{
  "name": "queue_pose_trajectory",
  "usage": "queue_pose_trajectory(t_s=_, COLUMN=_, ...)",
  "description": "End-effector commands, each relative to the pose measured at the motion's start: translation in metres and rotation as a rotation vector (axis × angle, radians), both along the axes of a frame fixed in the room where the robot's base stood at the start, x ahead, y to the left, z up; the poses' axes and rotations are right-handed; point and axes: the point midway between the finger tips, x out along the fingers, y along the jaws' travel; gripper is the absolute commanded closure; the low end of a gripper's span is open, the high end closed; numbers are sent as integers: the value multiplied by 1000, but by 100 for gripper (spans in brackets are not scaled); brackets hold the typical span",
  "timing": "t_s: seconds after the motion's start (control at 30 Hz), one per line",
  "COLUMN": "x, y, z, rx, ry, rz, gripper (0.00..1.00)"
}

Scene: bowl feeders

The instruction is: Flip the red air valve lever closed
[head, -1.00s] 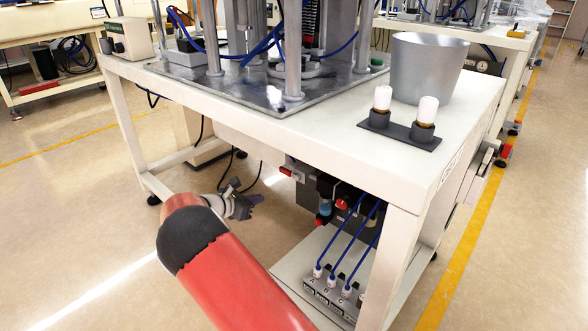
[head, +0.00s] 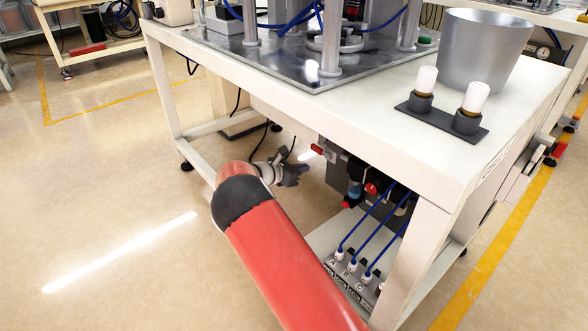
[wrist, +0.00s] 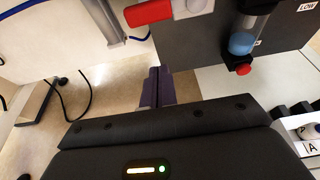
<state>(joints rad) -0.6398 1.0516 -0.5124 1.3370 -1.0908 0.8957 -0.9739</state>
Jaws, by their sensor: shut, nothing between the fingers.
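The red air valve lever (head: 317,149) is a short red handle under the front edge of the table, beside the dark air unit. In the wrist view the red lever (wrist: 148,12) lies at the top, pointing left from a pale fitting. My gripper (head: 300,170) is just below and left of the lever in the head view. In the wrist view my gripper (wrist: 157,88) is shut and empty, its purple-grey fingers below the lever and apart from it.
The white table (head: 330,120) overhangs the valve. Blue hoses (head: 362,222) run down to a lower shelf. Open floor (head: 120,210) lies to the left.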

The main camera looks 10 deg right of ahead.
Motion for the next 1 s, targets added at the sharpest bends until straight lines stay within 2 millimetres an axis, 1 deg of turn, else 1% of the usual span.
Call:
queue_pose_trajectory(t_s=0.03, x=6, y=-11, z=-5, rx=-2, ry=0, rz=-3, gripper=100)
queue_pose_trajectory(t_s=0.2, x=24, y=-38, z=-16, rx=-1, ry=0, rz=-2, gripper=100)
queue_pose_trajectory(t_s=0.3, x=24, y=-35, z=5, rx=2, ry=-4, rz=1, gripper=100)
queue_pose_trajectory(t_s=0.4, x=24, y=-35, z=16, rx=2, ry=-3, rz=0, gripper=100)
queue_pose_trajectory(t_s=0.5, x=24, y=-35, z=22, rx=1, ry=-1, rz=0, gripper=100)
queue_pose_trajectory(t_s=0.63, x=24, y=-35, z=25, rx=1, ry=-1, rz=0, gripper=100)
queue_pose_trajectory(t_s=1.0, x=24, y=-35, z=26, rx=3, ry=-4, rz=0, gripper=100)
